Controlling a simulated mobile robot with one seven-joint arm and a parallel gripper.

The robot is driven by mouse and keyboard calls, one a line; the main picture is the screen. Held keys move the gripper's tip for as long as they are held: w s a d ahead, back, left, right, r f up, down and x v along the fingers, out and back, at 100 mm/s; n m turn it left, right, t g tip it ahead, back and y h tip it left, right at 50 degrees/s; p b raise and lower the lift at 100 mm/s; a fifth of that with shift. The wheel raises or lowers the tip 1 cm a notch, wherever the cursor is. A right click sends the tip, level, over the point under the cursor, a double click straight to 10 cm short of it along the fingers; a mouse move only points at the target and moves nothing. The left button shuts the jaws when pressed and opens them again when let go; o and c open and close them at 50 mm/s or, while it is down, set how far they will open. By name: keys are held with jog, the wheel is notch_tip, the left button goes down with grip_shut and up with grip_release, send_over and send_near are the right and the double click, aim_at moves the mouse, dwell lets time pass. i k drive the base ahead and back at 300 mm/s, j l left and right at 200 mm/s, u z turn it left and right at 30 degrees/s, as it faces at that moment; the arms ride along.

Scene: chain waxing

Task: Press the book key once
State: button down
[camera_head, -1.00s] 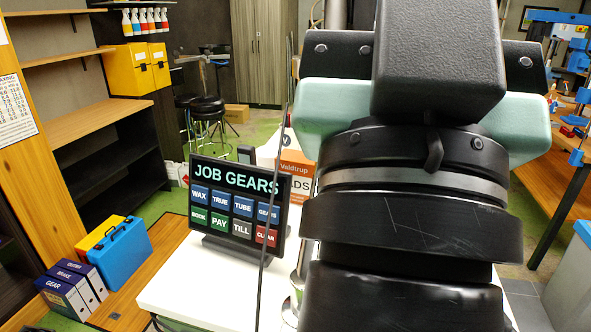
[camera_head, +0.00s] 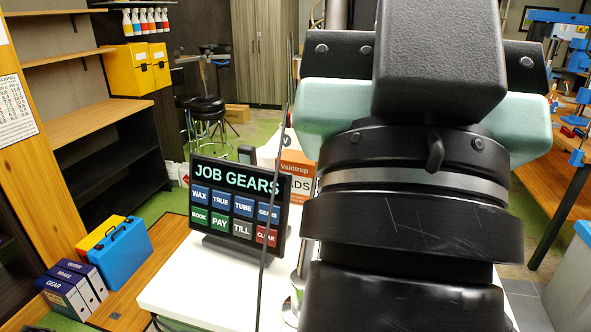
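The book key (camera_head: 199,219) is the green key at the lower left of the black key panel (camera_head: 236,181) headed "JOB GEARS". The panel stands tilted back on a white counter (camera_head: 180,286). Beside the book key are the green PAY key (camera_head: 219,224), the grey TILL key (camera_head: 242,229) and the red CLEAR key (camera_head: 266,236). Above are the blue WAX, TRUE, TUBE and GEARS keys. A thin dark rod or cable crosses the panel's right part. My arm fills the right half of the view; my gripper's fingers do not show.
A dark stand and an orange-and-white Valdtrup box (camera_head: 297,168) are behind the panel. A workbench (camera_head: 556,185) stands at right. The counter's front left is clear.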

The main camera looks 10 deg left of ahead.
aim_at(199, 215)
jog(key=i+l+u, duration=0.25)
jog(key=u, duration=0.15)
jog(key=i+l+u, duration=0.25)
jog(key=u, duration=0.15)
jog(key=i+l+u, duration=0.2)
jog(key=l+u, duration=0.2)
